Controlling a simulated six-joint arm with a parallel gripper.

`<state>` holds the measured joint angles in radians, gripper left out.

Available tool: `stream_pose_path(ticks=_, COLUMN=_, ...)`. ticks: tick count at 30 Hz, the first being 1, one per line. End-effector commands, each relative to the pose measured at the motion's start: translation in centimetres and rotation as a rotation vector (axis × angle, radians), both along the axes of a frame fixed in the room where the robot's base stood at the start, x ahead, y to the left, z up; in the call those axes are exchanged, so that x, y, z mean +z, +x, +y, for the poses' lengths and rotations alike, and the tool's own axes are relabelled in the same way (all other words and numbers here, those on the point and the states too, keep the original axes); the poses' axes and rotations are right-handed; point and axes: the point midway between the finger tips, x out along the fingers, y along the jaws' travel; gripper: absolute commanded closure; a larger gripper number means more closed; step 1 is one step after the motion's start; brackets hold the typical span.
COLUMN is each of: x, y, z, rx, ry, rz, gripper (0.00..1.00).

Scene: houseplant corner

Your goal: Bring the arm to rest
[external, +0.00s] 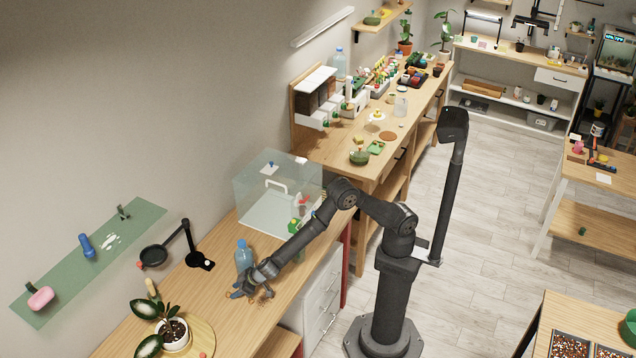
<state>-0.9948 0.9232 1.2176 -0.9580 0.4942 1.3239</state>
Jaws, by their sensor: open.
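My gripper (248,290) is at the end of my outstretched arm, low over the wooden bench on the left. It is open. A blue water bottle (243,256) stands upright right beside it, on its far side. Small brown bits lie on the bench by the fingers; I cannot tell what they are. The fingertips are small in this view, and I cannot tell whether they touch the bench.
A clear glass box (277,187) stands behind my forearm.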

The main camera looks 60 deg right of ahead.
Motion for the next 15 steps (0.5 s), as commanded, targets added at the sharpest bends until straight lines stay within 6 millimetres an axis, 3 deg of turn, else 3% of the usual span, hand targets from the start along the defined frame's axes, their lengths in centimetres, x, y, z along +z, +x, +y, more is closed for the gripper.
stream_pose_path(ticks=9, x=-2.1, y=1.8, z=0.8, rx=0.0, ry=-0.001, rz=-0.001, gripper=0.58)
stream_pose_path(ticks=15, x=-1.8, y=1.7, z=0.8, rx=0.001, ry=-0.001, rz=0.0, gripper=0.58)
